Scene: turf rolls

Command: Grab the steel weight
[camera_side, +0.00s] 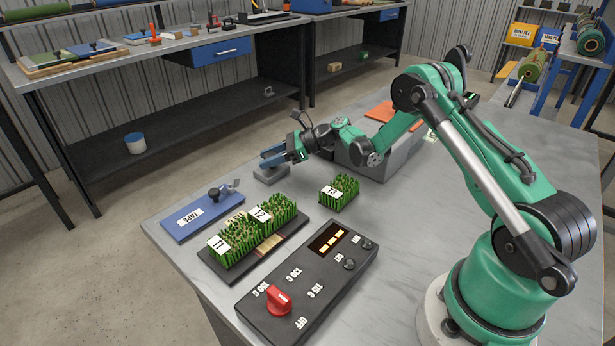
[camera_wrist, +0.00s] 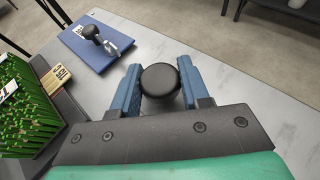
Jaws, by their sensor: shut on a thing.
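The steel weight (camera_side: 270,175) is a grey block low at the far edge of the bench, just under my gripper (camera_side: 274,158). In the wrist view a round black knob (camera_wrist: 160,80), seemingly the top of the weight, sits between the two blue fingers of my gripper (camera_wrist: 160,88). The fingers are shut on it, one on each side. The knob hides the grey body of the weight in that view. I cannot tell whether the weight touches the bench or is slightly raised.
A blue TAPE plate (camera_side: 192,218) with a black knob and metal clamp lies nearby. Turf pieces (camera_side: 238,242) stand on a dark tray, and another turf piece (camera_side: 339,192) stands apart. A grey bin (camera_side: 385,158) and a control box (camera_side: 308,280) flank the bare benchtop.

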